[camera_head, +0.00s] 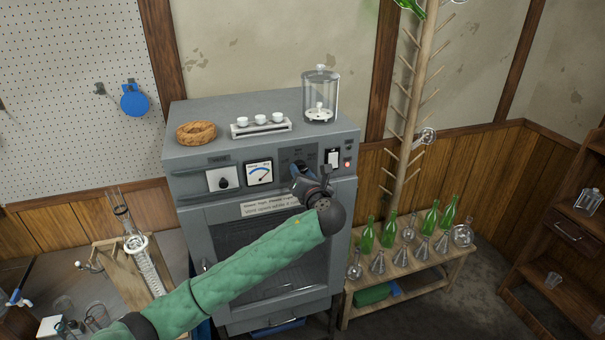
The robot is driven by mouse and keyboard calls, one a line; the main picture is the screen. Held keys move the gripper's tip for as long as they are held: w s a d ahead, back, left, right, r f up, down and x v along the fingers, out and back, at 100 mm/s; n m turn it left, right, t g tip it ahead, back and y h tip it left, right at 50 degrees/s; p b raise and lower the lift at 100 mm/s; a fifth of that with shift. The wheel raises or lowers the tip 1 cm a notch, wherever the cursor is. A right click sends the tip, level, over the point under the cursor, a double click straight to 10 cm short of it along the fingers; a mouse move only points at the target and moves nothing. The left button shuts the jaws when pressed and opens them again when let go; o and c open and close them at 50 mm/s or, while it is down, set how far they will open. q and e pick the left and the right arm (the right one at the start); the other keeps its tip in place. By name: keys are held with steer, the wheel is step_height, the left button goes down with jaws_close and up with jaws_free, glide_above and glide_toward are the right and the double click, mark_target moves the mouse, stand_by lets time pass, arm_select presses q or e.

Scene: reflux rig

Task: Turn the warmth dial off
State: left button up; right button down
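A grey oven-like cabinet (190,219) stands in the middle, with a row of controls along its upper front. A black knob on a white plate (223,179) is at the left of the row, beside a gauge (259,173) with a blue arc. Right of the gauge is a dark dial panel (297,154); its lower part is hidden by my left gripper (300,174). My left gripper is at this panel, its fingers too small and dark to tell whether they are open, shut or touching a dial. I cannot read which control is the warmth dial. My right gripper is out of view.
A white switch (333,156) and a lit red lamp (347,164) are right of my gripper. On the cabinet top are a cork ring (196,132), a rack of white cups (261,126) and a glass jar (320,96). A bench (408,270) with glassware stands right.

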arm_select(q)
steer(key=shift+c, duration=0.9)
